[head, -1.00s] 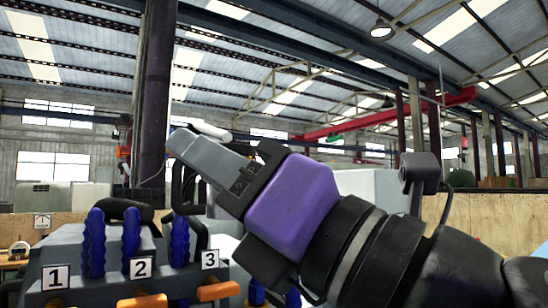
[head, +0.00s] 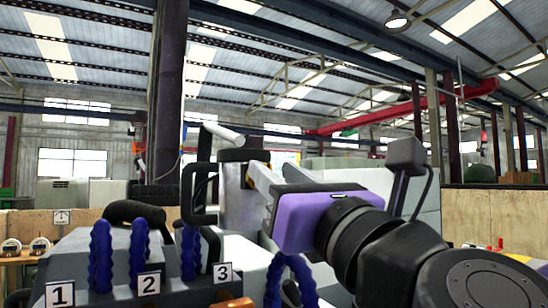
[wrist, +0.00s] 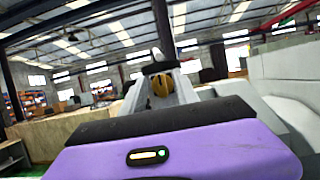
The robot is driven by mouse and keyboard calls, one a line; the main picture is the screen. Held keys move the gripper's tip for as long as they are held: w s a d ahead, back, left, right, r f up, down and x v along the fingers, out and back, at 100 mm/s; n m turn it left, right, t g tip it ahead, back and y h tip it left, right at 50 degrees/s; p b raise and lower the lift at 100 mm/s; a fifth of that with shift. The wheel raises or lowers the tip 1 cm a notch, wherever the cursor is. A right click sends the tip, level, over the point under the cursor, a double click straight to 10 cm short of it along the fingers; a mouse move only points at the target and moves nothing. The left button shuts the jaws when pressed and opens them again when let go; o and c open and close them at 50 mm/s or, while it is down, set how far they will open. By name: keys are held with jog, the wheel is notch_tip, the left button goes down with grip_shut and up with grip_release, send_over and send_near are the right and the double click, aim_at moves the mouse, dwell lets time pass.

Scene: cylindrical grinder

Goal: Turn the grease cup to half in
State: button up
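In the wrist view a brass, ribbed knob (wrist: 160,88), which looks like the grease cup, shows just beyond the purple body of my gripper. My gripper's grey fingers (wrist: 160,80) lie on either side of this knob or in front of it. I cannot tell whether they touch it. In the head view my gripper (head: 256,180) points away, toward an upright grey cylinder with a black cap (head: 236,195). The knob is not clearly visible there, and the fingertips are partly hidden by the gripper body.
A grey console with labels 1, 2 and 3 (head: 148,284) stands at lower left, with several blue coiled hoses (head: 138,258) and an orange handle (head: 232,304). A black looped handle (head: 187,195) is left of the cylinder. A dark column (head: 168,95) rises behind.

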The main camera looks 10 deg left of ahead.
jog(key=shift+p+x, duration=0.35)
jog(key=shift+x, duration=1.05)
grip_shut()
jog(key=shift+f, duration=0.1)
